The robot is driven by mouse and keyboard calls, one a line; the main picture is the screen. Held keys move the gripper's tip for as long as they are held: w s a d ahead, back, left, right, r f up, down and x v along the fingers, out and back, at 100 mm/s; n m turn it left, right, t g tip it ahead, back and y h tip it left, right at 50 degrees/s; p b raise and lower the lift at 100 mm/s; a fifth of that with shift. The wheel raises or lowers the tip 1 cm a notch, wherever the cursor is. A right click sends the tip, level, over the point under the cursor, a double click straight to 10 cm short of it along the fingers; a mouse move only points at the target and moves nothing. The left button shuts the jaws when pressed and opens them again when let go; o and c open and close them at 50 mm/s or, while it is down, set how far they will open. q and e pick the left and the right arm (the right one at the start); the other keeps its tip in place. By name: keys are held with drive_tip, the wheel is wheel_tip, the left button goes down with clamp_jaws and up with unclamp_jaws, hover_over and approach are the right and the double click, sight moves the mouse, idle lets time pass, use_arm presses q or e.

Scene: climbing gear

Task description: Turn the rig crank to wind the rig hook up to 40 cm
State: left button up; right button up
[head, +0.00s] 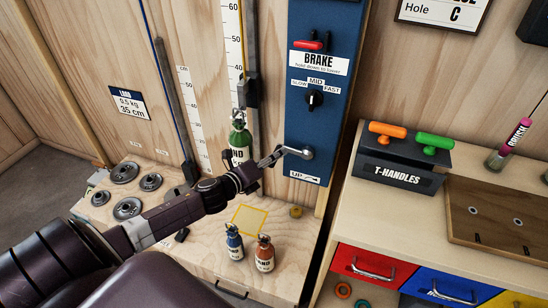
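The rig crank (297,151) is a silver lever on the blue panel, pointing left from its hub, above an "UP" label with an arrow. My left gripper (275,158) is at the crank's left end, its fingertips at or against the handle; it is too small to tell whether they close on it. A green bottle-shaped weight (239,141) hangs beside the white ruler (232,40), below a black carriage (249,92). The rig hook itself is too small to make out. My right gripper is not in view.
The panel holds a red brake lever (307,45) and a black speed knob (314,99). Blue (234,242) and orange (264,253) bottles stand on the wooden base near a yellow square (250,220). Disc weights (126,208) lie left. A T-handle rack (401,160) stands right.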

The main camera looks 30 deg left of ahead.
use_arm(q)
clamp_jaws()
idle(0.4)
